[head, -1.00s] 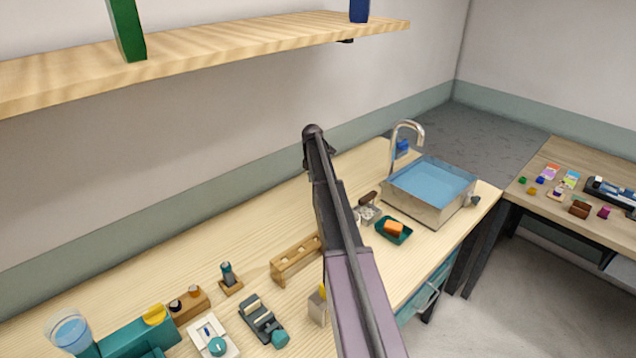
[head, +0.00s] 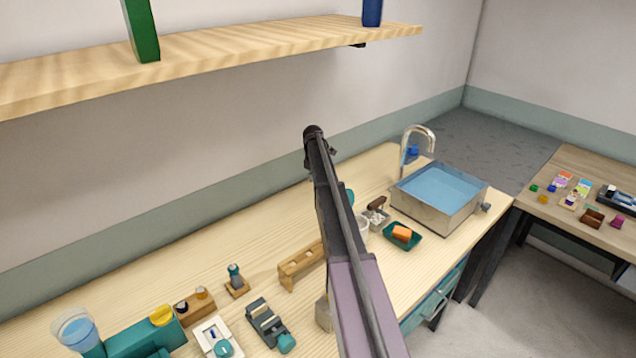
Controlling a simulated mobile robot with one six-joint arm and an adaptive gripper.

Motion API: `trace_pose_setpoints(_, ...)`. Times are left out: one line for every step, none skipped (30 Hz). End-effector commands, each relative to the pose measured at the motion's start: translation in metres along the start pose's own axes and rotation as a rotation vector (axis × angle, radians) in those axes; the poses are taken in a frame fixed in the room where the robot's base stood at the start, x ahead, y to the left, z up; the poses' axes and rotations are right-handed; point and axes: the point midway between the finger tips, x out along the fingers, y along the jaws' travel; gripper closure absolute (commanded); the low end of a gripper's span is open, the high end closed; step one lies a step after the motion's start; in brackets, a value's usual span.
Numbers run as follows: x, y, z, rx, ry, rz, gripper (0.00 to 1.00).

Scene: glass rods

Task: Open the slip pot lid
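My arm (head: 335,225) rises from the bottom middle and covers part of the workbench. Its fingers do not show, so I cannot see whether the gripper is open or touching anything. I cannot identify the slip pot or its lid with certainty. A small white round vessel (head: 363,228) shows partly at the right edge of my arm, left of the green tray. A teal piece (head: 350,196) peeks out just above it, mostly hidden.
The workbench (head: 240,240) holds a wooden holed rack (head: 300,265), a teal tray with an orange block (head: 401,236), and a sink (head: 438,195). Teal tools and a water cup (head: 75,328) stand front left. A shelf (head: 230,50) hangs above. Another table (head: 570,210) stands right.

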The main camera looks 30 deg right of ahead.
Motion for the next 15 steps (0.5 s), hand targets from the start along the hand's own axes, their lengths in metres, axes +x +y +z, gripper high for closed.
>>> trace_pose_setpoints(0.000,0.004,0.000,0.000,0.000,0.000,0.48)
trace_pose_setpoints(0.000,0.005,0.000,-0.001,0.000,0.000,0.48)
trace_pose_setpoints(0.000,0.007,0.000,-0.001,0.000,0.000,0.48)
trace_pose_setpoints(0.000,0.009,0.000,-0.001,0.000,0.000,0.48)
trace_pose_setpoints(0.000,0.010,0.000,-0.001,0.000,0.000,0.48)
trace_pose_setpoints(0.000,0.012,0.000,-0.001,0.000,0.000,0.48)
trace_pose_setpoints(0.000,0.013,0.000,-0.001,0.000,0.000,0.48)
trace_pose_setpoints(0.000,0.015,0.000,-0.001,0.000,0.000,0.48)
trace_pose_setpoints(0.000,0.017,0.000,-0.001,0.000,0.000,0.48)
trace_pose_setpoints(0.000,0.018,0.000,-0.001,0.000,0.000,0.48)
trace_pose_setpoints(0.000,0.020,0.000,-0.001,0.000,0.000,0.48)
trace_pose_setpoints(0.000,0.022,0.000,-0.001,0.000,0.000,0.48)
trace_pose_setpoints(0.000,0.024,0.000,-0.001,0.000,0.000,0.48)
trace_pose_setpoints(0.000,0.025,0.000,-0.001,0.000,0.000,0.48)
trace_pose_setpoints(0.000,0.027,0.000,-0.001,0.000,0.000,0.48)
